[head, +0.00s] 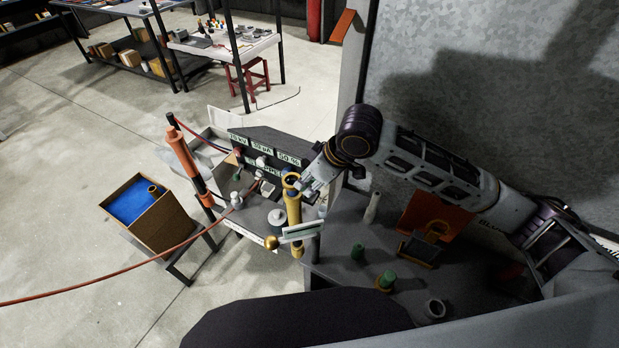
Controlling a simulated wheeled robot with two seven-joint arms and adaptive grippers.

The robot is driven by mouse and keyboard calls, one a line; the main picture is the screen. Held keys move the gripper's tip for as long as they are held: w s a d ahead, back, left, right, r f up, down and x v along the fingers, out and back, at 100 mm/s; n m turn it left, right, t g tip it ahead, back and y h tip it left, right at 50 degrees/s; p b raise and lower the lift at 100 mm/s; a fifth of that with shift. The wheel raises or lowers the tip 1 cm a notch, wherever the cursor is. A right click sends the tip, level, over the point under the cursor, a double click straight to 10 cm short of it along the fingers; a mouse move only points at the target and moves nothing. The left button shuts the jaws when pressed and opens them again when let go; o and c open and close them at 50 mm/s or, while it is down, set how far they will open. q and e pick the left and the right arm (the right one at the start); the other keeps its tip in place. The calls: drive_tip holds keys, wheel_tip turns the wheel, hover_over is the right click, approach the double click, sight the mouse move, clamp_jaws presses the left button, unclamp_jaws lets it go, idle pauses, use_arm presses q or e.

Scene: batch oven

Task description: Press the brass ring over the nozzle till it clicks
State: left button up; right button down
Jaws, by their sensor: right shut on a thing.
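A brass-coloured upright tube (294,220) stands in front of the control box in the head view. I cannot tell whether the ring and the tube are separate parts, nor which part is the nozzle. My left gripper is not in view.
An orange cylinder (186,158) stands left of the control box (270,147), with a red hose across the floor. A brass ball (271,242) is beside the tube. A dark bench (345,272) at right carries small green and grey parts. A metal wall rises behind my arm.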

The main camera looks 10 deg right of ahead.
drive_tip(key=shift+f, duration=1.55)
drive_tip(key=shift+f, duration=0.35)
idle(0.4)
drive_tip(key=c, duration=1.1)
unclamp_jaws()
drive_tip(key=shift+c, duration=0.2)
drive_tip(key=shift+r, duration=0.15)
drive_tip(key=v, duration=1.1)
drive_tip(key=shift+d+r, duration=0.15)
drive_tip(key=shift+r, duration=0.2)
drive_tip(key=shift+s+f, duration=0.1)
drive_tip(key=shift+s, duration=0.05)
